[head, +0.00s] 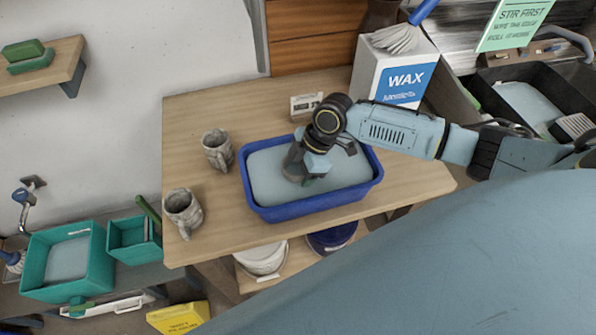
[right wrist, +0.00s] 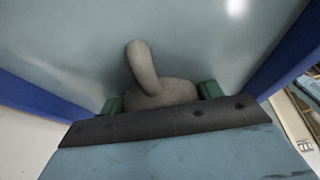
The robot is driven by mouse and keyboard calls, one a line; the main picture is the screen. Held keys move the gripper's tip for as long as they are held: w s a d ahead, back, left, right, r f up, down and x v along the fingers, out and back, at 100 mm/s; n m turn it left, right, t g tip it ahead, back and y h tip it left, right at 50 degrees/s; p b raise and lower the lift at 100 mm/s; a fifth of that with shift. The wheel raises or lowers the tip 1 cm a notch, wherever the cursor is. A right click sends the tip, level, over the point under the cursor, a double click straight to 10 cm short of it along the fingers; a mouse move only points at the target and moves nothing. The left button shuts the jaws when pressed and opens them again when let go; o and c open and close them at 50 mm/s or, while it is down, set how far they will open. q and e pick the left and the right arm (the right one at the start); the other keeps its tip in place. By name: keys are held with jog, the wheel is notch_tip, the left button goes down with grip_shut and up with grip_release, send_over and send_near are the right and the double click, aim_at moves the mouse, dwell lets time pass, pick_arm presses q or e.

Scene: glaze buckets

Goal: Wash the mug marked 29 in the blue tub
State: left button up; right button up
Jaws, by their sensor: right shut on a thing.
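The blue tub (head: 318,208) stands on the wooden table and holds pale grey-blue liquid; its blue wall also shows in the right wrist view (right wrist: 40,97). My right gripper (head: 303,170) reaches down into the tub. It is shut on a grey-brown mug (head: 294,172), which sits at the liquid's surface. In the right wrist view the mug's handle (right wrist: 143,68) points away from the jaws, and my right gripper (right wrist: 160,98) has a green finger on each side of the mug. No number is readable on the held mug. My left gripper does not show.
Two similar speckled mugs, a far one (head: 217,150) and a near one (head: 183,210), stand left of the tub. A small card (head: 305,104) and a white WAX box (head: 395,75) stand behind it. Teal tubs (head: 68,262) sit lower left. The table's right front is clear.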

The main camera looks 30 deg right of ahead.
jog(key=shift+d, duration=1.1)
jog(key=shift+a, duration=0.2)
jog(key=shift+a+p, duration=0.5)
jog(key=shift+a, duration=0.55)
jog(key=shift+d, duration=0.15)
jog(key=shift+d, duration=1.1)
jog(key=shift+a, duration=0.15)
